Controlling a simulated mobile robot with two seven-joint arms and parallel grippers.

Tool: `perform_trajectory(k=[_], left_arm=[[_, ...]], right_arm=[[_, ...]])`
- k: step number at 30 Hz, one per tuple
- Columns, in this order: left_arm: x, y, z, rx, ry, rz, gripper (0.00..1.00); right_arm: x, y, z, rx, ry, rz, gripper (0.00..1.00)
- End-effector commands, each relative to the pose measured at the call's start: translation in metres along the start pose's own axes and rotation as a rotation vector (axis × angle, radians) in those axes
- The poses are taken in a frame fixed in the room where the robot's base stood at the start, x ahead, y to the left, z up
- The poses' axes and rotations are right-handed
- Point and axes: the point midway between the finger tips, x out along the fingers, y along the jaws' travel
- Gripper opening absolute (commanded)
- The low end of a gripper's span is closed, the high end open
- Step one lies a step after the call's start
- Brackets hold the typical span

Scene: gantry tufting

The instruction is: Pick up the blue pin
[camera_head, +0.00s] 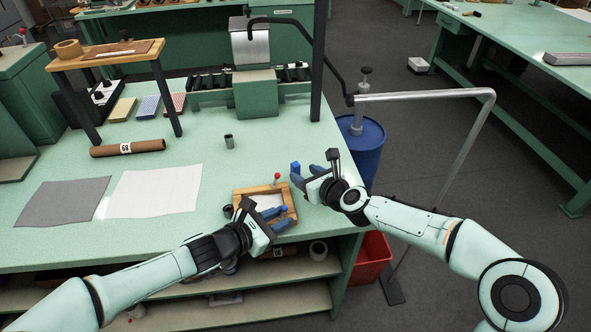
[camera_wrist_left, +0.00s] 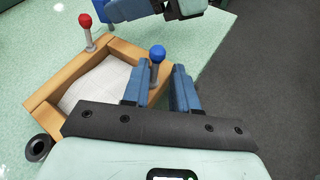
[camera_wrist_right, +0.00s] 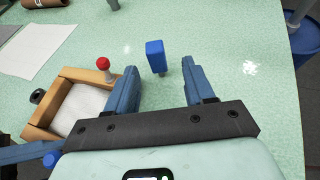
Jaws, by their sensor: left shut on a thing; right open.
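The blue pin (camera_head: 284,209) has a round blue head and stands at a corner of the wooden frame (camera_head: 238,191). In the left wrist view the pin (camera_wrist_left: 157,54) sits between the fingers of my left gripper (camera_wrist_left: 158,80), which is shut on it. The left gripper (camera_head: 279,216) is low over the frame's near right side. In the right wrist view the pin head (camera_wrist_right: 52,159) shows at lower left, beside a left finger. My right gripper (camera_head: 306,177) is open and empty beyond the frame; it also shows in the right wrist view (camera_wrist_right: 160,75).
A red pin (camera_head: 277,177) stands at another frame corner, and white cloth lies inside the frame. A blue block-topped piece (camera_wrist_right: 155,56) is just ahead of my right gripper. White (camera_head: 155,190) and grey (camera_head: 62,202) sheets lie left. The table's right edge is close.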

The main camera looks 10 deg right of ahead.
Motion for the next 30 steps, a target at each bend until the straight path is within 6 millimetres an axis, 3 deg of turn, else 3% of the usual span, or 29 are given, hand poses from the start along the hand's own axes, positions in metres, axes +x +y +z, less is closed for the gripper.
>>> perform_trajectory(k=[1, 15, 24, 29, 30], left_arm=[[0.001, -0.001, -0.011, -0.013, 0.021, 0.000, 0.00], [0.001, -0.001, -0.011, -0.013, 0.021, 0.000, 0.00], [0.001, -0.001, -0.011, -0.013, 0.021, 0.000, 0.00], [0.001, -0.001, -0.011, -0.013, 0.021, 0.000, 0.00], [0.001, -0.001, -0.011, -0.013, 0.021, 0.000, 0.00]], right_arm=[[0.002, 0.000, 0.000, 0.000, 0.000, 0.000, 0.53], [0.050, 0.005, 0.001, 0.000, 0.000, 0.001, 0.53], [0.053, 0.004, 0.001, 0.000, 0.001, 0.000, 0.53], [0.053, 0.004, 0.001, 0.000, 0.001, 0.000, 0.01], [0.053, 0.004, 0.001, 0.000, 0.001, 0.000, 0.00]])
